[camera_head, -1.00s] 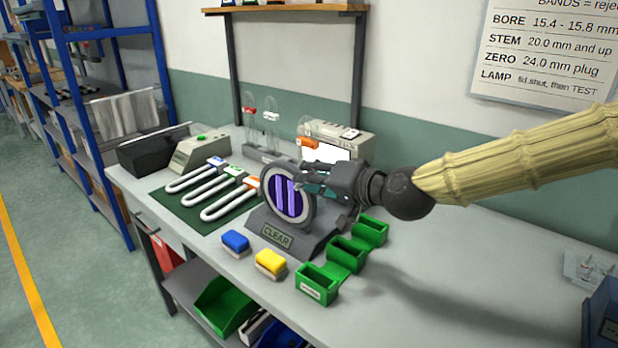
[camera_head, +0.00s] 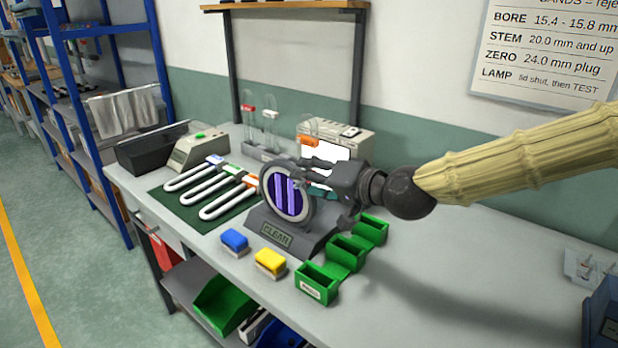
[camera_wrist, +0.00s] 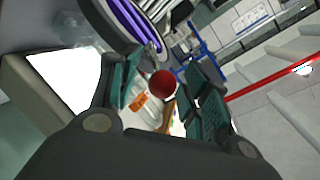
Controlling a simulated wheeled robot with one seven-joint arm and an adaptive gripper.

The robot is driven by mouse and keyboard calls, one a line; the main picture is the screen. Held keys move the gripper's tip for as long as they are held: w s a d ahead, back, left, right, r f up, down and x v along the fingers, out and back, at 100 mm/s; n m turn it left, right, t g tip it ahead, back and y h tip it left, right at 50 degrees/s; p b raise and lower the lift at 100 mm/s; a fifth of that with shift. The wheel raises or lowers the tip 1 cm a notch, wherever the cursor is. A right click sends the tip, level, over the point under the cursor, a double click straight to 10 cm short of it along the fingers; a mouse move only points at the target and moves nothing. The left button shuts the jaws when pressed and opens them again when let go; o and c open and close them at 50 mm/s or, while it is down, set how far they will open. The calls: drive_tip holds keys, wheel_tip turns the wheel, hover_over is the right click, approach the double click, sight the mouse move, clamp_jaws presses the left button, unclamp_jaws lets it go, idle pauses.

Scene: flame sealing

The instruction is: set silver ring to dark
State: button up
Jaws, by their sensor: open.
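The silver ring (camera_head: 265,204) surrounds a round window with violet and white stripes, on a dark grey stand (camera_head: 311,240) whose front plate reads CLEAR. The ring also shows at the top of the wrist view (camera_wrist: 158,45), in part. My gripper (camera_head: 312,174) is behind and to the right of the ring, with its fingers pointing left. In the wrist view my gripper (camera_wrist: 166,92) is open. A red ball-shaped knob (camera_wrist: 162,84) appears between its fingers near the ring's edge; whether they touch it cannot be told.
A lit white panel (camera_head: 322,152) is behind the gripper. Blue (camera_head: 234,240) and yellow (camera_head: 270,262) blocks and green bins (camera_head: 318,284) stand in front. U-shaped white tubes (camera_head: 222,203) lie on a green mat to the left.

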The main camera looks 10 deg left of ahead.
drive_tip(key=v, duration=0.7)
drive_tip(key=shift+s+d, duration=0.25)
drive_tip(key=shift+d, duration=0.05)
